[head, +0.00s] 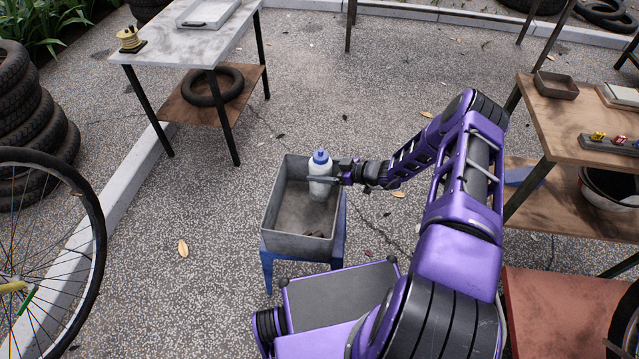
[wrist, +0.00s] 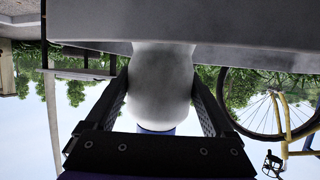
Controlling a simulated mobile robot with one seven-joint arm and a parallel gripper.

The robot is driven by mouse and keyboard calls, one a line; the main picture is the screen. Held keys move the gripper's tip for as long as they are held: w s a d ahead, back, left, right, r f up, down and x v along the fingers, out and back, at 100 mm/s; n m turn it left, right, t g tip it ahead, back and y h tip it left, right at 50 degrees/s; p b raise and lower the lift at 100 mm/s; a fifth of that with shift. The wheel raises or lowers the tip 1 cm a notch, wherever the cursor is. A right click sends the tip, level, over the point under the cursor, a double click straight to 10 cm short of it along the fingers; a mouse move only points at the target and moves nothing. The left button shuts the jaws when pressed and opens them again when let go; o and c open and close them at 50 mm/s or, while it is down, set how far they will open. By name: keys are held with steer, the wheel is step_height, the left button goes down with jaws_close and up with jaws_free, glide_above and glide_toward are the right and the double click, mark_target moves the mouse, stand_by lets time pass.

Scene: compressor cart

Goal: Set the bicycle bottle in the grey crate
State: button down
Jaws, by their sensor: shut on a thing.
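The bicycle bottle (head: 319,187), pale with a blue cap, stands roughly upright at the far right part of the grey crate (head: 274,215) in the head view. My gripper (head: 335,180) reaches in from the right and is shut on the bottle's side. In the wrist view, which is upside down, the bottle (wrist: 160,85) lies between both fingers. Its lower end is hidden behind the grey crate wall (wrist: 250,30), so it is below the rim. I cannot tell whether it touches the crate floor.
The crate stands on a blue stand (head: 267,262). A grey-topped table (head: 195,40) is at back left, a wooden bench (head: 575,115) at right, a bicycle wheel (head: 95,215) at left.

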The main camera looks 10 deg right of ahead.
steer(key=shift+f+b, duration=0.45)
steer(key=shift+f, duration=1.55)
jaws_free()
steer(key=shift+f, duration=0.15)
steer(key=shift+d+r, duration=0.1)
steer(key=shift+r, duration=0.15)
steer(key=p+v, duration=0.1)
steer(key=v, duration=1)
steer(key=shift+s+d+r, duration=0.15)
steer(key=shift+s+d, duration=0.1)
steer(key=shift+d, duration=0.05)
steer(key=shift+p, duration=0.3)
